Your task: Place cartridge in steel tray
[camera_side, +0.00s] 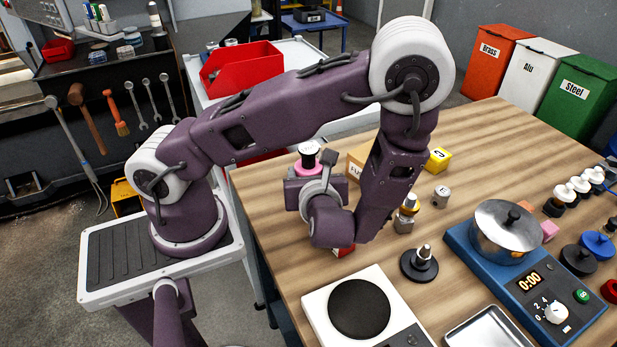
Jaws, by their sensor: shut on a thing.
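My gripper (308,188) is low over the left part of the wooden table, facing away from the camera. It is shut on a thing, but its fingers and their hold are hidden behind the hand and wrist. The steel tray (489,331) lies at the front right, cut by the bottom edge. Its visible part is empty, and my gripper is well away from it.
A white scale (318,307) and a blue hotplate (475,258) with a steel pot (506,232) flank the tray's near surroundings. A black-based post (419,265) stands between them. Bottles and small parts crowd the right side.

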